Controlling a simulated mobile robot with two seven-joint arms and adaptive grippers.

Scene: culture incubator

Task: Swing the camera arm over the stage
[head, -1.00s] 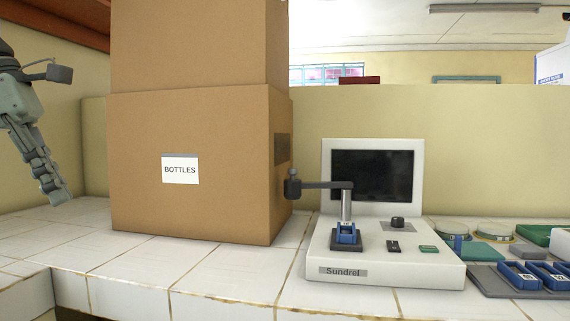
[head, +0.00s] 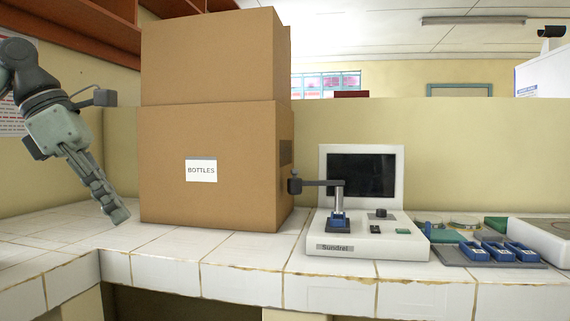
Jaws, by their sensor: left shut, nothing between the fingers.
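The white Sundrel instrument (head: 340,247) stands on the tiled bench with a dark screen (head: 360,175) at its back. Its dark camera arm (head: 318,183) tops a silver post and points left, its camera head (head: 295,186) beside the right side of the boxes. A blue piece (head: 339,219) sits at the foot of the post; I cannot tell if it is on the stage. My left gripper (head: 118,214) is shut and empty, pointing down left of the boxes, well away from the instrument. My right gripper is not in view.
Two stacked cardboard boxes (head: 210,130), the lower labelled BOTTLES, stand between my left gripper and the instrument. Blue holders on a grey tray (head: 452,257), round dishes (head: 465,220) and a white device (head: 545,238) lie to the right. The front bench strip is bare tile.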

